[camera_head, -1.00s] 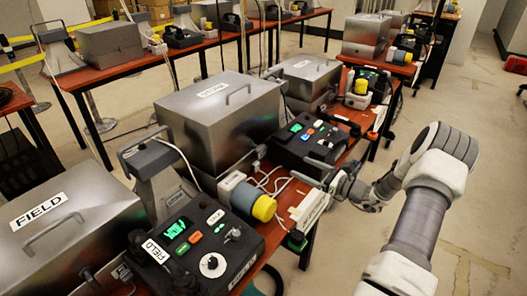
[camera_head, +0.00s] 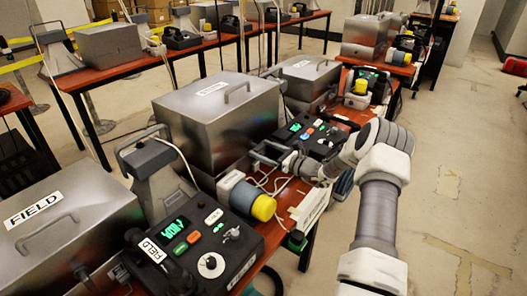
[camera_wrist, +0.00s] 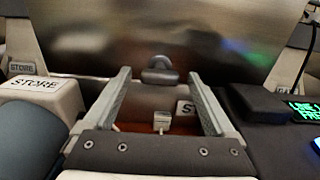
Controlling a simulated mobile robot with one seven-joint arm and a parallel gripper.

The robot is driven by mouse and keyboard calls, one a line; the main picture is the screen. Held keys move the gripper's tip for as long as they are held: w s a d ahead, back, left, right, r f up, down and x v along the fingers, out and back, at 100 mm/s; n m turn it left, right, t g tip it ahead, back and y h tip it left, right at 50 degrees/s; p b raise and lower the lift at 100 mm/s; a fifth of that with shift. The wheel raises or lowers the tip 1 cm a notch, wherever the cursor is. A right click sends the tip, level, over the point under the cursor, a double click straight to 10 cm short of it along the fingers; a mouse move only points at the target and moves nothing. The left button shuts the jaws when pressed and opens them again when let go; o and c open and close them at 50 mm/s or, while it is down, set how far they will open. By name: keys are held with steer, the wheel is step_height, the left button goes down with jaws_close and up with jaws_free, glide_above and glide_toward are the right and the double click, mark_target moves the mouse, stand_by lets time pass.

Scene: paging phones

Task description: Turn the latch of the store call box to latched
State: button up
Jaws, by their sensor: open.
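The store call box is a silver metal box with a top handle in the head view (camera_head: 205,125), and its front wall fills the top of the wrist view (camera_wrist: 110,45). Its latch (camera_wrist: 160,72) is a dark knob with a crosswise grip on that wall. My gripper (camera_wrist: 160,80) is open and empty, its two fingers pointing at the wall with the latch between and just beyond the tips. Contact cannot be told. In the head view my gripper (camera_head: 263,153) is at the box's lower right corner, and the latch is hard to make out there.
A white block labelled STORE (camera_wrist: 40,92) is left of my fingers and a dark console (camera_wrist: 270,115) right. A yellow-capped cylinder (camera_head: 262,207) and cables lie on the red table nearby. The FIELD box (camera_head: 60,235) is at front left.

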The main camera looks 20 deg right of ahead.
steer(key=c, duration=1.4)
steer(key=shift+f+n+b, duration=0.1)
steer(key=shift+n+b, duration=8)
steer(key=shift+n, duration=1)
steer(key=o, duration=1.4)
